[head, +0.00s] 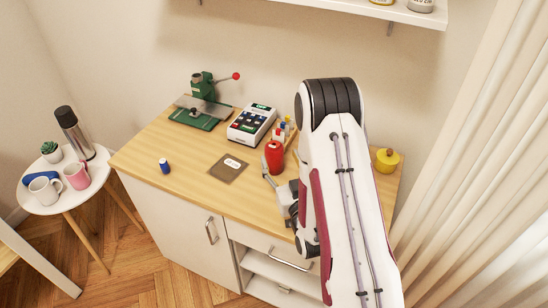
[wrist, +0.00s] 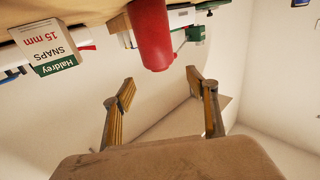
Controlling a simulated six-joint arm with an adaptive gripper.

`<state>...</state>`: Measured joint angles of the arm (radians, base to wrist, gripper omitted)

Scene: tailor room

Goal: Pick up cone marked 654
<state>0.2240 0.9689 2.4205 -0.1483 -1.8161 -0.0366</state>
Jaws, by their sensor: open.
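A red cone (head: 275,157) stands upright on the wooden worktop in the head view, just beyond my gripper (head: 269,176). It also shows large at the top of the wrist view (wrist: 152,35), where the picture is upside down. A small blue cone or spool (head: 164,166) stands near the left front of the worktop. I cannot read a 654 mark on either. In the wrist view my gripper (wrist: 161,88) is open and empty. Its two fingers are spread apart, with the red cone ahead of them and not between them.
A brown mat (head: 221,176) with a white label lies left of the red cone. Behind are a white keypad device (head: 251,123), a green press (head: 203,112) and a rack of spools (head: 287,131). A snaps box (wrist: 45,48) is near; a yellow pot (head: 386,160) stands right.

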